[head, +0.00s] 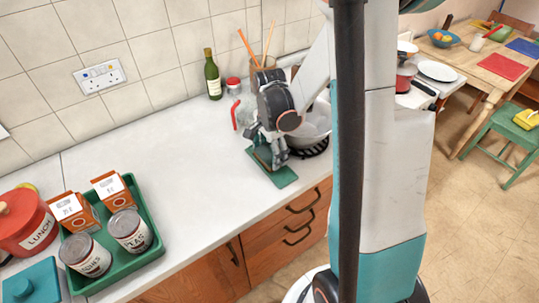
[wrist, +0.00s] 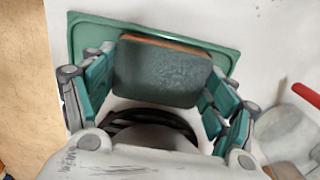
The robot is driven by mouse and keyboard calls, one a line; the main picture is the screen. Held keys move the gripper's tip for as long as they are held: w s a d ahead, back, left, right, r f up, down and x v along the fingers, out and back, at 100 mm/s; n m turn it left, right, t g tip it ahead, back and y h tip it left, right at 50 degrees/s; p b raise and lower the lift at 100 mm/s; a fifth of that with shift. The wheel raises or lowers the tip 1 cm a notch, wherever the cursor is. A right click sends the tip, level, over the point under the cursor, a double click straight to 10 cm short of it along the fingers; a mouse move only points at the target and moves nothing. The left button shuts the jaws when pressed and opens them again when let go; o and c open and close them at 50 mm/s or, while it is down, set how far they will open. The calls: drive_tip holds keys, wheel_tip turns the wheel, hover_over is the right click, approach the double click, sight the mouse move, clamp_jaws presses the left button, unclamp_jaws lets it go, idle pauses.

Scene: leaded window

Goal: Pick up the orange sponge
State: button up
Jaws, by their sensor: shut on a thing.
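My gripper (head: 270,150) is low over a small green tray (head: 286,180) on the white worktop. In the wrist view its two teal-padded fingers lie on either side of the orange sponge (wrist: 160,75), shut on it. The sponge shows a grey-green scouring face towards the camera and a thin orange edge at the far side. The green tray (wrist: 88,32) lies behind the sponge in that view. I cannot tell whether the sponge touches the tray. In the head view the gripper hides most of the sponge.
A green bottle (head: 212,76) and clear glassware stand behind. A larger green tray (head: 140,262) with tins and cartons is at left. The worktop between is clear.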

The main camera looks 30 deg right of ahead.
sight(270, 153)
wheel_tip(270, 153, up, 20)
drive_tip(key=p, duration=0.5)
drive_tip(key=shift+o, duration=0.4)
